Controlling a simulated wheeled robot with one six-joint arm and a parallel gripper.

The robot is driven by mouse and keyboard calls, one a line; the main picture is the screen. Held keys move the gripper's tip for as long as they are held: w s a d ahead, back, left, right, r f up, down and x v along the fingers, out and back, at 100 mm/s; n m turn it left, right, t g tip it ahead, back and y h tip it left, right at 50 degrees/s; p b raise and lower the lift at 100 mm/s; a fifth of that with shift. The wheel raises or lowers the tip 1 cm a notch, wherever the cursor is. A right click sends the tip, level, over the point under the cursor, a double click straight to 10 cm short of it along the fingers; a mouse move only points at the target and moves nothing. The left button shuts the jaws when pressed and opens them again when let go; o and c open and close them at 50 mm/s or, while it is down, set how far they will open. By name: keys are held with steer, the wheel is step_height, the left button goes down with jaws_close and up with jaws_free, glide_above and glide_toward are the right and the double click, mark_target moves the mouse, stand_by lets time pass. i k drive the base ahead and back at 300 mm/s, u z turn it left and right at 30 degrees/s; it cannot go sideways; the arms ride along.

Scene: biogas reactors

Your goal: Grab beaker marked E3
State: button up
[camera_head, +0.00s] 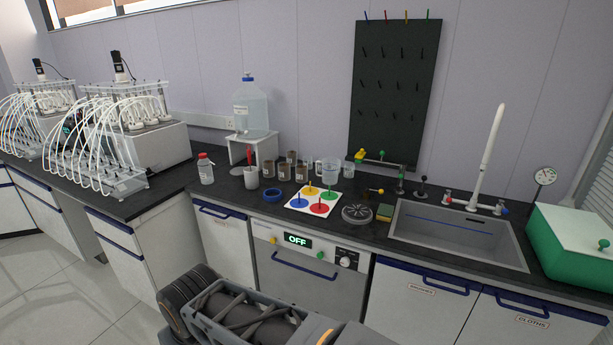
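Several small beakers stand in a group on the dark counter, left of the sink. Some hold brown contents, such as the front brown beaker (284,173) and the one to its right (301,174). Others look clear, such as the clear beaker (348,169) at the right of the group. A larger clear vessel (330,174) stands in front of them. Their labels are too small to read, so I cannot tell which is E3. Part of my arm shows at the bottom edge, below the counter; my gripper is not in view.
A white mat with coloured discs (329,205) lies in front of the beakers. The sink (455,240) is to the right.

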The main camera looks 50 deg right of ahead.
mark_target(268, 165)
steer(key=z, duration=2.25)
steer(key=k, duration=0.75)
steer(key=u, duration=0.6)
steer(key=i, duration=0.5)
